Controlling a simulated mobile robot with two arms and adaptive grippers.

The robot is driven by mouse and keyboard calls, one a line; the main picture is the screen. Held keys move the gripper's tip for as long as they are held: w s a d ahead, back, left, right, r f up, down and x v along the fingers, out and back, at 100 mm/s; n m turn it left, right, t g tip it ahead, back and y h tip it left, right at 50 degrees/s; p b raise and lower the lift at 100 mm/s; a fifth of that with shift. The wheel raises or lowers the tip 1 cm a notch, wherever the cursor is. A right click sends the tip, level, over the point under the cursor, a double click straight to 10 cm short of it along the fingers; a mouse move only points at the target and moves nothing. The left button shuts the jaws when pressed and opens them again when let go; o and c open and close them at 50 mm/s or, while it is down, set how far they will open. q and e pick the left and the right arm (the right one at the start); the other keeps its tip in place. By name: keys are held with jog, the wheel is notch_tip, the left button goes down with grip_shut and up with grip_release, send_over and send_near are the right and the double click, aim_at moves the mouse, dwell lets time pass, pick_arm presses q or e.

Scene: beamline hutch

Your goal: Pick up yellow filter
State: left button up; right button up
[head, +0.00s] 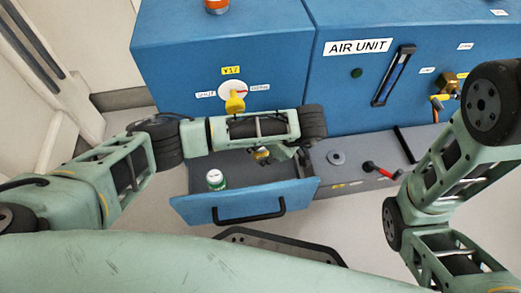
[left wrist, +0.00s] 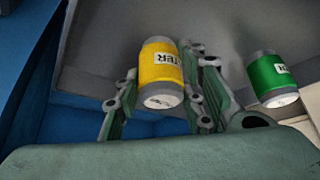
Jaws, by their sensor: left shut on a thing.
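The yellow filter (left wrist: 160,68), a yellow can with grey ends and a white label, is between the fingers of my left gripper (left wrist: 160,92) in the left wrist view. The gripper is shut on it. In the head view the yellow filter (head: 261,153) shows only in part, at the back of the open drawer (head: 228,208), beside my left gripper (head: 270,153) and below my left forearm. I cannot tell whether it still touches the drawer floor. My right arm shows at the right of the head view, but its gripper does not.
A green filter (head: 216,180) stands in the drawer to the left of the yellow one; it also shows in the left wrist view (left wrist: 270,78). The drawer's front has a black handle (head: 250,212). The blue cabinet (head: 180,60) with a yellow knob (head: 235,103) rises behind.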

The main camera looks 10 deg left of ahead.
pick_arm(q)
jog(key=shift+c, duration=1.1)
